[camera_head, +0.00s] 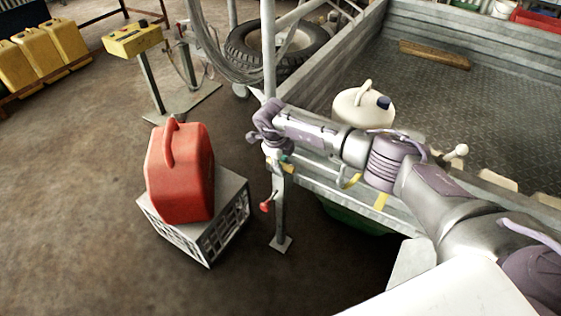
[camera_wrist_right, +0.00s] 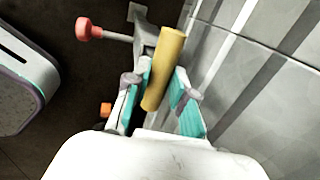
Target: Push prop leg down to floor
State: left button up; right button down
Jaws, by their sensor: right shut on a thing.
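The prop leg (camera_head: 280,212) is a grey upright post at the near corner of the metal trailer bed (camera_head: 330,182), with a flat square foot (camera_head: 281,243) at its lower end. I cannot tell whether the foot touches the floor. A red-knobbed pin (camera_head: 265,206) sticks out from the leg; its knob also shows in the right wrist view (camera_wrist_right: 84,29). My right gripper (camera_head: 281,160) is at the leg above this knob. In the right wrist view its teal fingers (camera_wrist_right: 168,98) are shut on a yellow cylindrical handle (camera_wrist_right: 165,68). My left gripper is out of view.
A red jerry can (camera_head: 182,172) stands on a grey crate (camera_head: 222,222) left of the leg. A white can (camera_head: 362,108) stands behind my right forearm. A yellow box on a stand (camera_head: 133,39) and a spare tyre (camera_head: 240,42) are farther back. Floor in front is clear.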

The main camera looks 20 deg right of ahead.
jog(key=c, duration=1)
grip_release()
jog(key=shift+f, duration=0.3)
jog(key=shift+r, duration=0.1)
jog(key=r, duration=0.4)
jog(key=s+a+r, duration=0.1)
jog(key=r, duration=0.2)
jog(key=a+r, duration=0.1)
jog(key=r, duration=0.3)
jog(key=shift+s+r, duration=0.25)
jog(key=shift+r, duration=0.1)
